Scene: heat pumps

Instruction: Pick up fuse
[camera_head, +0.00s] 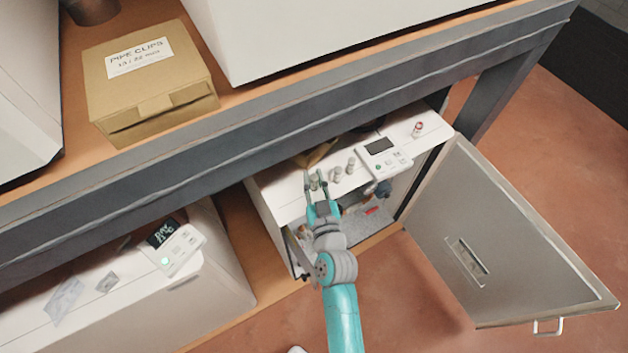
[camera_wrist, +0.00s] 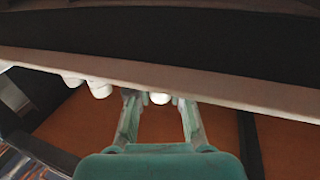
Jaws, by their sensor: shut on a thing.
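My gripper (camera_head: 316,184) is at the top front of the white heat pump unit on the lower shelf. Its fingers are closed around a small pale cylinder, the fuse (camera_head: 315,180), which stands at the left end of a short row. In the wrist view my gripper (camera_wrist: 160,98) has the fuse's white end (camera_wrist: 160,98) between the fingertips; the rest of the fuse is hidden. Two similar pale cylinders (camera_head: 337,174) (camera_head: 350,165) stand just right of it, apart from the fingers. I cannot tell whether the fuse is lifted off the surface.
The heat pump (camera_head: 285,195) is open at the front, its grey door (camera_head: 500,240) swung out right. A control panel (camera_head: 383,155) and a small red-topped item (camera_head: 418,128) are on its top. The bench edge (camera_head: 300,120) overhangs close behind. Another unit (camera_head: 120,300) stands left.

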